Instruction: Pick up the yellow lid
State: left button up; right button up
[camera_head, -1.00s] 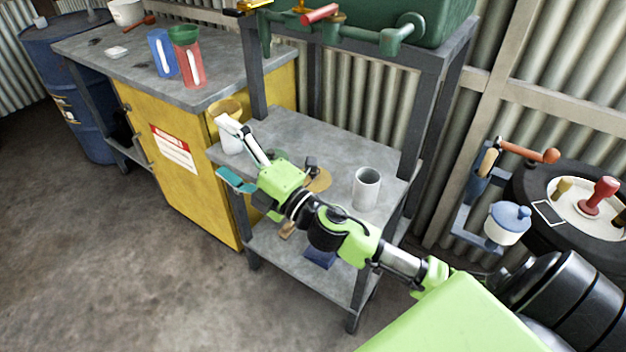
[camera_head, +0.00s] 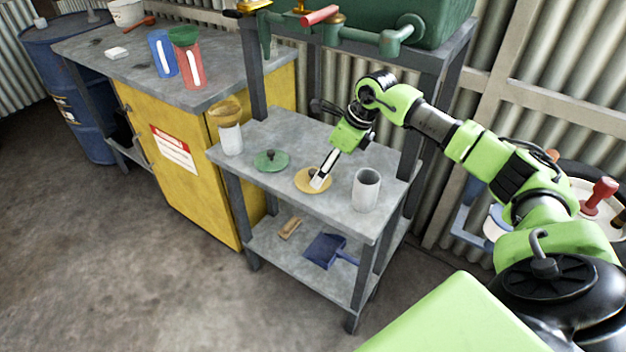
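The yellow lid (camera_head: 304,184) is a flat disc lying on the upper grey shelf, between the green lid and the white cup. My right gripper (camera_head: 318,184) reaches down from the right, with its pale fingers at the middle of the yellow lid. The fingers cover part of the lid and its knob. I cannot tell whether they are closed on the knob or only beside it. The lid appears to rest on the shelf. My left gripper is not in view.
A green lid (camera_head: 270,161) lies left of the yellow lid. A white cup (camera_head: 366,190) stands close on the right. A white jar with a tan top (camera_head: 230,138) stands at the shelf's left end. A dark shelf post (camera_head: 411,130) rises behind the cup.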

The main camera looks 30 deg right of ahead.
aim_at(303, 178)
jog(key=x, duration=0.3)
jog(key=p+x, duration=0.1)
jog(key=x, duration=0.1)
jog(key=shift+w+a+f, duration=0.2)
jog(key=shift+w+a, duration=0.1)
jog(key=shift+a, duration=0.1)
jog(key=c, duration=1)
